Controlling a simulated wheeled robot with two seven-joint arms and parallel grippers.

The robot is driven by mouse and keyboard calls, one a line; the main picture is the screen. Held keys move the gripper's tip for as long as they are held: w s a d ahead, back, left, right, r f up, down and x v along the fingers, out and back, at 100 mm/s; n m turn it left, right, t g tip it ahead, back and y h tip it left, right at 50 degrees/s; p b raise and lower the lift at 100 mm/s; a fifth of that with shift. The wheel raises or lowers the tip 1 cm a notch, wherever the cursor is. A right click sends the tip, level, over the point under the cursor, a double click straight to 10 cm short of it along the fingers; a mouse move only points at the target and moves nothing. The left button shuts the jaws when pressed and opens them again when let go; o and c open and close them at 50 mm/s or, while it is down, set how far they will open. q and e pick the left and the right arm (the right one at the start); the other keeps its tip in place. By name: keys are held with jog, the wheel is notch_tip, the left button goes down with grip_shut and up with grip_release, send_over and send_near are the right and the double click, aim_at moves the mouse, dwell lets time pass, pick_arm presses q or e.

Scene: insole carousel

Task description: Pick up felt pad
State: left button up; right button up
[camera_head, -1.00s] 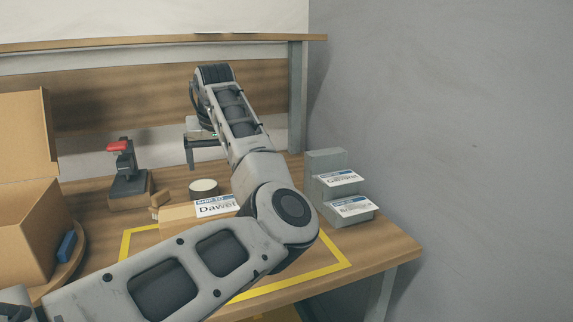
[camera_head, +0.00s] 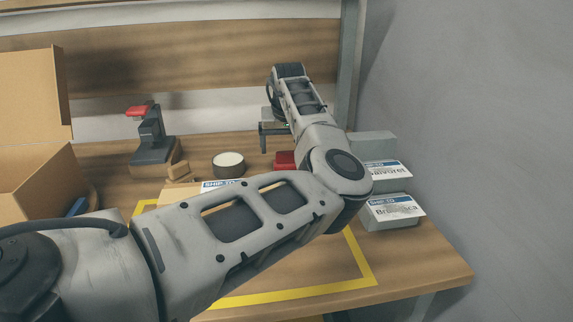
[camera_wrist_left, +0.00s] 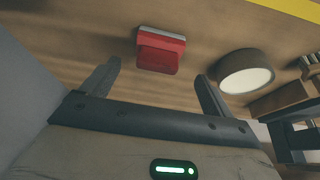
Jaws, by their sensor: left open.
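A red block with a light grey layer along one side, which looks like the felt pad (camera_wrist_left: 160,52), lies on the wooden table in the left wrist view. In the head view part of the red pad (camera_head: 285,160) shows beside my left arm, the rest hidden by it. My left gripper (camera_head: 276,137) is open, above the table near the back. In the left wrist view its two fingers (camera_wrist_left: 158,70) stand apart, with the pad beyond and between them. Nothing is between the fingertips that I can see as held. My right gripper is not in view.
A round dark tin with a cream top (camera_head: 228,162) stands left of the pad. A red-topped device (camera_head: 152,140) and an open cardboard box (camera_head: 35,185) stand further left. Grey bins with labels (camera_head: 392,208) stand right. A yellow taped outline (camera_head: 300,295) marks the table front.

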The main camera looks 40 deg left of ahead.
aim_at(286, 152)
pick_arm(q)
jog(key=x, duration=0.5)
jog(key=shift+w+f, duration=0.15)
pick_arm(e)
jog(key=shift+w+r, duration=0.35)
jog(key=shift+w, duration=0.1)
pick_arm(q)
jog(key=c, duration=1.1)
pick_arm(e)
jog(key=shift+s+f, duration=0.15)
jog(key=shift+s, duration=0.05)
